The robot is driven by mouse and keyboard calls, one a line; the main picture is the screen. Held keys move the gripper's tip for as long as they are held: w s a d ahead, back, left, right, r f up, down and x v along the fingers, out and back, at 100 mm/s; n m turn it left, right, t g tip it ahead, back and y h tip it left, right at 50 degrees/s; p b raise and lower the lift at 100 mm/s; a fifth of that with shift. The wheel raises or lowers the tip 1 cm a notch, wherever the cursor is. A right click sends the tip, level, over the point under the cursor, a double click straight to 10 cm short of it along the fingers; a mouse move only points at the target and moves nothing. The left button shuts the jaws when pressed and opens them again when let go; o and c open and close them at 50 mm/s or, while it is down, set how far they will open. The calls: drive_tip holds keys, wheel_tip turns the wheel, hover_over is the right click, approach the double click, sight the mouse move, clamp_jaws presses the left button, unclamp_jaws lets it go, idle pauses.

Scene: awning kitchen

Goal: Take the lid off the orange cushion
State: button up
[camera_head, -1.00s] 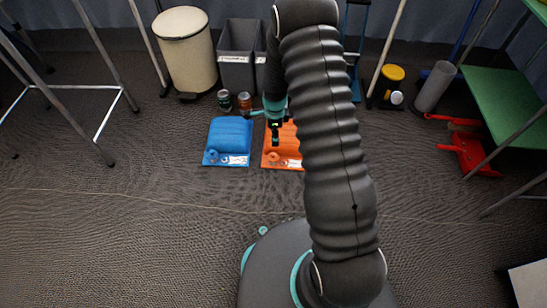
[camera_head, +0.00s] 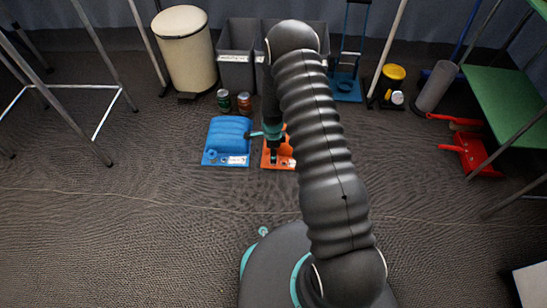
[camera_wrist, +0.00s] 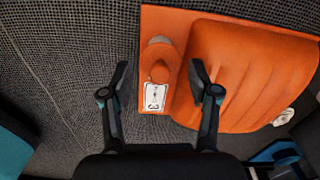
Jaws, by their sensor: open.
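The orange cushion (camera_head: 286,161) lies on the floor, mostly hidden behind my arm in the head view. In the wrist view the orange cushion (camera_wrist: 245,75) shows its ridged body on the right and a flat margin on the left. A small rounded orange piece, which looks like the lid (camera_wrist: 160,68), sits on that margin above a white label. My gripper (camera_wrist: 160,78) is open, with one fingertip on each side of this piece in the picture. Nothing is held. I cannot tell how high the fingertips are above it. My gripper (camera_head: 273,157) also shows over the cushion in the head view.
A blue cushion (camera_head: 228,138) lies just left. Two cans (camera_head: 234,102) stand behind it, with a cream bin (camera_head: 185,48) and grey bins (camera_head: 238,55) farther back. A red dustpan (camera_head: 475,155) lies at right. The floor in front is clear.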

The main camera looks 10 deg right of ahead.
drive_tip(key=shift+f, duration=0.7)
drive_tip(key=shift+c, duration=0.3)
drive_tip(key=c, duration=0.6)
drive_tip(key=shift+r, duration=0.15)
drive_tip(key=shift+c, duration=0.3)
